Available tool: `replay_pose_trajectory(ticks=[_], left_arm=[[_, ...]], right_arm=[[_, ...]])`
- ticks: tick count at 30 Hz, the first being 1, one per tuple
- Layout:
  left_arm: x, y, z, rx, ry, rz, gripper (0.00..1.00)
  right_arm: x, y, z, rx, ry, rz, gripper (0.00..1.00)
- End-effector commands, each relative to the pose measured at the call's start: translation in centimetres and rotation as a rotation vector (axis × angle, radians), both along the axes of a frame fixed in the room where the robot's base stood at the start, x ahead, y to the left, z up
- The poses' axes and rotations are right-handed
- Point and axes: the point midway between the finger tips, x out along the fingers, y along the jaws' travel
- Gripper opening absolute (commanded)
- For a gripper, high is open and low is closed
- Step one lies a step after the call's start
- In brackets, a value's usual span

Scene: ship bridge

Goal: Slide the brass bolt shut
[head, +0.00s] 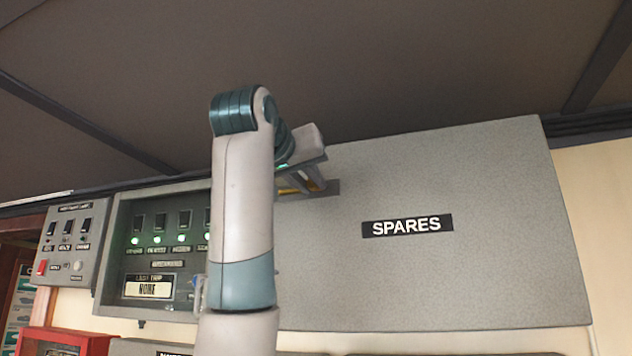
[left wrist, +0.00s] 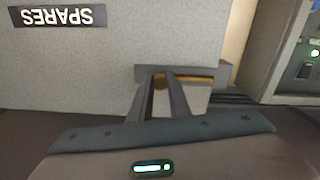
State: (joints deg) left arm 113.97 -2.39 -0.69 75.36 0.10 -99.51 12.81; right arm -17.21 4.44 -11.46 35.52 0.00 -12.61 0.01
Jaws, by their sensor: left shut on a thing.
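The brass bolt shows as a thin yellow strip (head: 287,190) at the upper left edge of the grey SPARES locker door (head: 480,260). In the left wrist view, which is upside down, the brass bolt (left wrist: 198,79) lies across a dark grey backing plate (left wrist: 225,71). My left gripper (head: 308,188) is at the bolt. In the wrist view its fingers (left wrist: 165,80) are shut on a part of the bolt near one end of the visible brass. My left forearm and fingers hide much of the bolt, and I cannot see how far it extends. My right gripper is not in view.
Left of the locker is a grey panel (head: 122,250) with switches and green lights. A smaller switch box (head: 72,250) and a red box (head: 66,338) stand further left. The dark ceiling (head: 400,70) is close above the locker.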

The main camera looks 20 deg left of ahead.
Motion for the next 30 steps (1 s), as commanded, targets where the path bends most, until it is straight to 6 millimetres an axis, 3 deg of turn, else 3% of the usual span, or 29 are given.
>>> replay_pose_trajectory(ticks=[3,6,14,15,17,30], left_arm=[[0.0,2.5,-0.1,-0.004,-0.002,0.003,0.0],[0.0,3.6,0.0,-0.002,-0.004,0.003,0.0],[0.0,3.8,0.2,-0.002,-0.005,0.003,0.0],[0.0,3.8,0.2,-0.002,-0.006,0.003,0.21],[0.0,3.8,0.2,-0.002,-0.006,0.003,0.35],[-0.4,3.6,0.0,-0.001,-0.005,0.001,0.36]], right_arm=[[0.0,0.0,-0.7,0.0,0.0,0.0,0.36],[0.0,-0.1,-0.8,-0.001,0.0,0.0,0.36],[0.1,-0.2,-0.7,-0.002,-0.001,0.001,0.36],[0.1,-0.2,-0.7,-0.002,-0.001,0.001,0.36],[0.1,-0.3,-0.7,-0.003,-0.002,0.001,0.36],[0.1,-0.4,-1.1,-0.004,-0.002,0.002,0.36]])
